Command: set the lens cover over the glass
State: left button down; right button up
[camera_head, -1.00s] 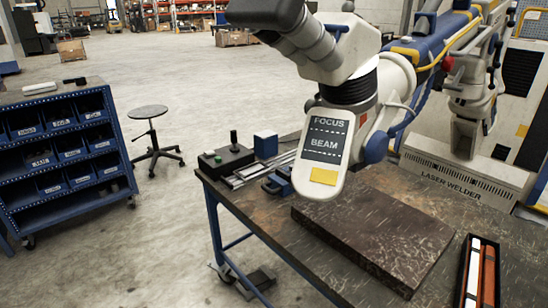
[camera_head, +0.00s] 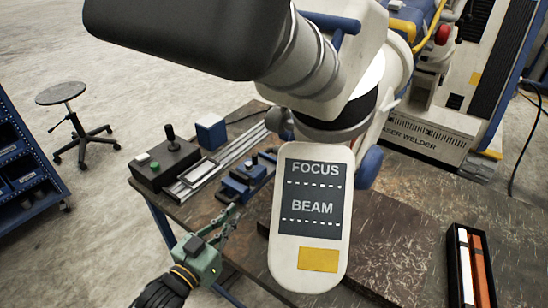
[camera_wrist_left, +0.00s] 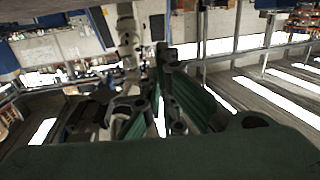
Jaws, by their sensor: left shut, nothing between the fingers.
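The white microscope arm (camera_head: 343,60) of the laser welder fills the top of the head view, with a large dark eyepiece part (camera_head: 185,35) reaching to the upper left. Its front panel (camera_head: 312,215) reads FOCUS and BEAM and has a yellow label. I cannot pick out a separate lens cover or the glass. My left gripper (camera_head: 231,212) is at the lower left of the panel, near the bench edge, apart from the microscope. It is shut and empty. Its green fingers also show in the left wrist view (camera_wrist_left: 164,62). My right gripper is not in view.
The dark bench (camera_head: 480,200) holds a brown slab (camera_head: 390,250), a black tray (camera_head: 458,280) with white and orange bars, a control box with joystick (camera_head: 162,163), a blue block (camera_head: 211,134) and a blue vise (camera_head: 240,180). A stool (camera_head: 62,93) stands left on open floor.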

pick_arm(q)
notch_tip(320, 180, up, 8)
jog(key=s+d+m+h, duration=0.1)
jog(key=d+m+h, duration=0.1)
jog(key=h, duration=0.2)
jog(key=p+x, duration=0.5)
jog(key=x, duration=0.9)
jog(key=shift+a+r+t, duration=0.15)
jog(key=shift+r+t, duration=0.05)
jog(key=shift+t, duration=0.2)
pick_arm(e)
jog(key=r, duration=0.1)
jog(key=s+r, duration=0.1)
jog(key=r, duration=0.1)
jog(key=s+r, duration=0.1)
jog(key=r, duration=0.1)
pick_arm(q)
jog(key=shift+w+a, duration=0.15)
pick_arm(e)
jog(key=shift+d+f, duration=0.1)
